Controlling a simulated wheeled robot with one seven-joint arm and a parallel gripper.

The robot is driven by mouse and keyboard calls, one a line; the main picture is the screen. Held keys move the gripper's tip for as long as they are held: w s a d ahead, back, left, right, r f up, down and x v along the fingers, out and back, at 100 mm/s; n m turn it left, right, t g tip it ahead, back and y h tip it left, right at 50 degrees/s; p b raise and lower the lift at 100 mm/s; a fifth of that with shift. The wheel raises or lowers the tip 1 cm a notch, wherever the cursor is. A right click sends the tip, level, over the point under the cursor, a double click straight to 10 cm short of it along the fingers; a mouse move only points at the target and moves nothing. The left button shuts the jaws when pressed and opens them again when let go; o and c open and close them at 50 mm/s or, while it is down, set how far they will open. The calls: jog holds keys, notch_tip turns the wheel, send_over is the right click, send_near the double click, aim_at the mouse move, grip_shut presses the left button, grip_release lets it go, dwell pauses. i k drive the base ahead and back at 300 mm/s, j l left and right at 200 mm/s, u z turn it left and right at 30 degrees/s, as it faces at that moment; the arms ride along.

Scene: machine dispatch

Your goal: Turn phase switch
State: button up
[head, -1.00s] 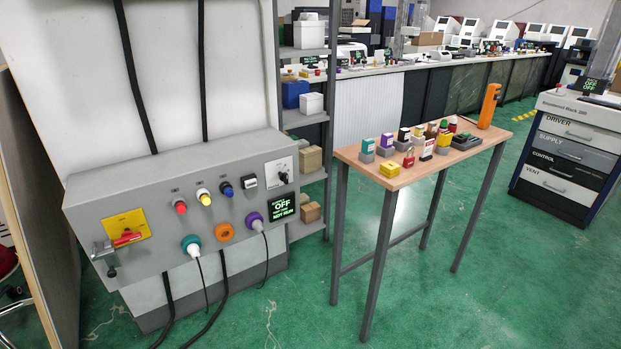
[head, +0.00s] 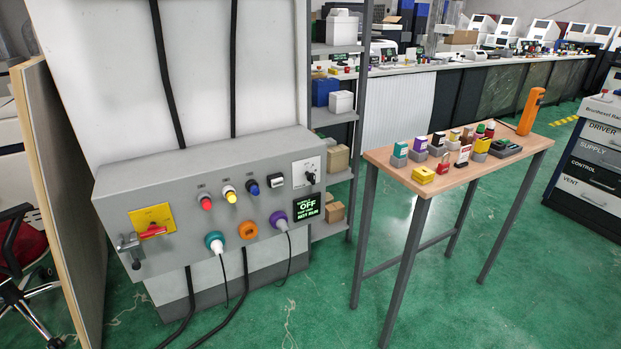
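A grey control panel (head: 170,195) is mounted on the white wall at the left. At its right end a white plate (head: 299,180) carries a small black rotary knob (head: 311,177); I cannot read its label, so I cannot tell for sure that it is the phase switch. A red handle (head: 152,231) sits across a yellow plate (head: 150,215) at the panel's left end. A dark display (head: 308,212) below the white plate shows green text reading "OFF" and "NOT RUN". My gripper is not in view.
A wooden table (head: 400,178) with several small coloured blocks stands to the right. A wooden partition (head: 58,190) is at the left. Green floor between panel and table is clear.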

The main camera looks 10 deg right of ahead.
aim_at(310, 177)
jog(key=i+j+z, duration=0.65)
jog(key=i, duration=0.2)
jog(key=l, duration=0.1)
